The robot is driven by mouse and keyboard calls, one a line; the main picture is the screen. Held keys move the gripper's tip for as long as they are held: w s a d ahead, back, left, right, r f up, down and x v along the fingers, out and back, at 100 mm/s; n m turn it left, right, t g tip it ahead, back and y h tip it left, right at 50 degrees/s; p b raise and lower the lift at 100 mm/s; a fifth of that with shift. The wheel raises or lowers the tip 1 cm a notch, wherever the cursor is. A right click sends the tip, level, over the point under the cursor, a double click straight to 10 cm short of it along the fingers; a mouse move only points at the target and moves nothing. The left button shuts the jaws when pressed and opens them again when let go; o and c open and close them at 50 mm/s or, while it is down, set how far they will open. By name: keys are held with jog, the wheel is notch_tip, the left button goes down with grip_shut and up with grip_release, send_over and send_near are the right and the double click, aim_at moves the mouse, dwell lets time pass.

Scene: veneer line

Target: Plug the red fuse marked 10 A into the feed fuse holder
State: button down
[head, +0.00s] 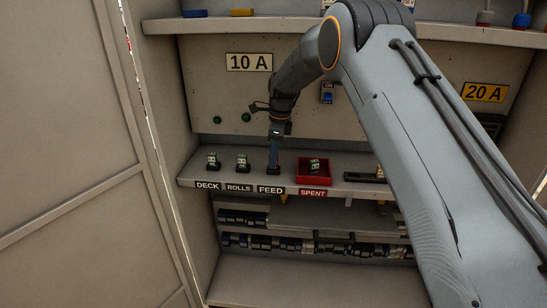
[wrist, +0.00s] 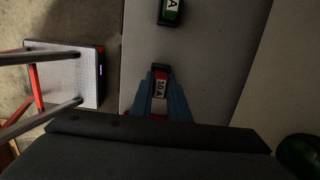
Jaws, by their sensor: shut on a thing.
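My gripper (head: 274,158) points down at the feed fuse holder (head: 272,170), behind the FEED label (head: 270,189) on the shelf. In the wrist view its blue fingers (wrist: 161,92) are shut on the red fuse (wrist: 160,88), whose white label reads 10 A. The fuse is between the fingertips, with a dark block at its far end. The fingers hide most of it in the head view. The fuse is at or just over the holder; I cannot tell whether it is fully seated.
Green fuses stand at DECK (head: 212,160) and ROLLS (head: 242,162), left of my gripper. The red SPENT tray (head: 314,179), close on the right, holds a green fuse (head: 315,165). A panel with a 10 A sign (head: 249,62) rises behind. A grey-topped stool (wrist: 68,78) stands beside the shelf.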

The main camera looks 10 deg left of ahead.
jog(key=shift+f, duration=0.4)
jog(key=c, duration=1.6)
grip_release()
jog(key=shift+r, duration=0.1)
jog(key=shift+d+r+b, duration=0.25)
jog(key=shift+r+b, duration=0.4)
jog(key=shift+r, duration=1.25)
jog(key=shift+d+r+b, duration=0.2)
jog(key=shift+r+b, duration=0.45)
jog(key=shift+r, duration=1.2)
jog(key=shift+d, duration=0.1)
